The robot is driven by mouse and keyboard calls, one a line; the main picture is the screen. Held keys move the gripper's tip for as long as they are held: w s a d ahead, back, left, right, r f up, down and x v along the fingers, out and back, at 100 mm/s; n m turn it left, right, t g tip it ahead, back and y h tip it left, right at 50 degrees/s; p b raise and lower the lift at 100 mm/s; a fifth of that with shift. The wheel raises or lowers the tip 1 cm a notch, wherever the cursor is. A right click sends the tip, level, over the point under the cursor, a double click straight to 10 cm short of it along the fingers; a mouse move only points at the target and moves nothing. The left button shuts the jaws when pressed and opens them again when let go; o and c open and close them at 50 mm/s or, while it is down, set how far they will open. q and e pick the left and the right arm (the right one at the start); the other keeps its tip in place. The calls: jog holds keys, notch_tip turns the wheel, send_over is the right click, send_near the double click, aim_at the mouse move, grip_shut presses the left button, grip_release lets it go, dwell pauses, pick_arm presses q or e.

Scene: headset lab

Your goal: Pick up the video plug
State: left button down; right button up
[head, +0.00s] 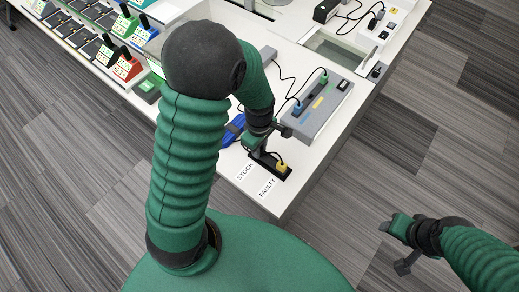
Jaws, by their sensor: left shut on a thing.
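My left gripper (259,150) reaches down to the black holder (287,174) at the table's near corner. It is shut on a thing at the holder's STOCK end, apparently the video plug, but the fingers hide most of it. A yellow plug (282,167) with a black cable sits at the holder's FAULTY end, just right of my fingertips. My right gripper (397,243) is off the table at the lower right, over the floor, with its fingers apart and empty.
A grey box (318,113) with a blue plug (298,107) and a green plug (323,77) stands right of my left gripper. Coloured bins (122,66) stand far left. The white table's (246,195) near corner is mostly clear.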

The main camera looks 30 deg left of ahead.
pick_arm(q)
jog(key=shift+r, duration=0.1)
jog(key=shift+w+a+r, duration=0.1)
jog(key=shift+r, duration=0.15)
notch_tip(320, 180, up, 3)
jog(key=shift+r+p, duration=0.1)
jog(key=shift+p, duration=0.5)
jog(key=s+d+r+p, duration=0.1)
jog(key=s+d, duration=0.7)
jog(key=d, duration=0.5)
notch_tip(320, 180, up, 7)
jog(key=p, duration=0.9)
jog(key=shift+s+d+r, duration=0.15)
jog(key=shift+s+d, duration=0.1)
jog(key=shift+s, duration=0.15)
